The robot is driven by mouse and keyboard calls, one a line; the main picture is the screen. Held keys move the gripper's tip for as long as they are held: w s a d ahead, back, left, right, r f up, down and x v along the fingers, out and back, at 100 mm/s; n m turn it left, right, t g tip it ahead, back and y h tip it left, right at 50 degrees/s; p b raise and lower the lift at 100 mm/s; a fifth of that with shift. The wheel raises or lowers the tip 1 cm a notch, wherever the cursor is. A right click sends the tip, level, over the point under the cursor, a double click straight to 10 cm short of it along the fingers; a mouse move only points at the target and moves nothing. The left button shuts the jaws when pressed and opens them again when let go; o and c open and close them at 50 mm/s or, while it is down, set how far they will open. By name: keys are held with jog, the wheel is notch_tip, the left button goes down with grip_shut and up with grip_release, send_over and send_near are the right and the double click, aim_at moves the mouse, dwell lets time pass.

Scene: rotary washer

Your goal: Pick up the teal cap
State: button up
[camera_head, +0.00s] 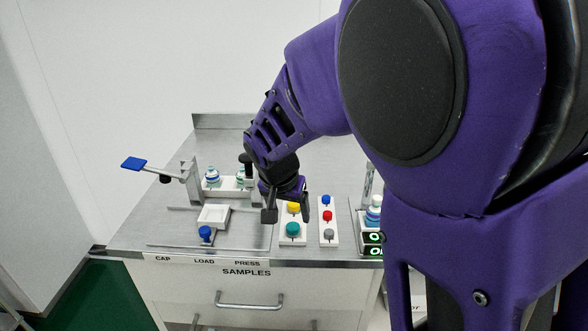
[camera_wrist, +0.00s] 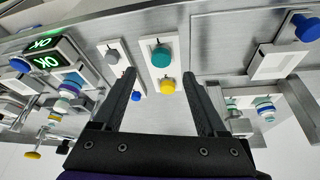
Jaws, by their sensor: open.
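The teal cap (camera_head: 292,229) is a round knob sitting at the near end of a white strip (camera_head: 285,240), in front of a yellow cap (camera_head: 293,207). In the wrist view, the teal cap (camera_wrist: 161,55) shows between and beyond the fingertips, with the yellow cap (camera_wrist: 167,87) nearer to me. My gripper (camera_head: 287,209) is open and empty, above the strip and pointing down, with its fingers apart on either side of the yellow cap in the picture. In the wrist view, my gripper's two dark fingers (camera_wrist: 160,71) frame both caps. Neither finger visibly touches the teal cap.
A second white strip to the right holds blue, red (camera_head: 327,216) and grey (camera_head: 328,235) caps. At the left are a white tray (camera_head: 213,214), a blue knob (camera_head: 205,233) and a blue-ended lever (camera_head: 134,163). Striped bottles (camera_head: 373,211) stand at the right by lit displays (camera_head: 374,238).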

aim_at(293, 227)
jog(key=shift+b+x, duration=0.55)
jog(key=shift+x, duration=2.65)
jog(key=shift+a, duration=0.1)
grip_shut()
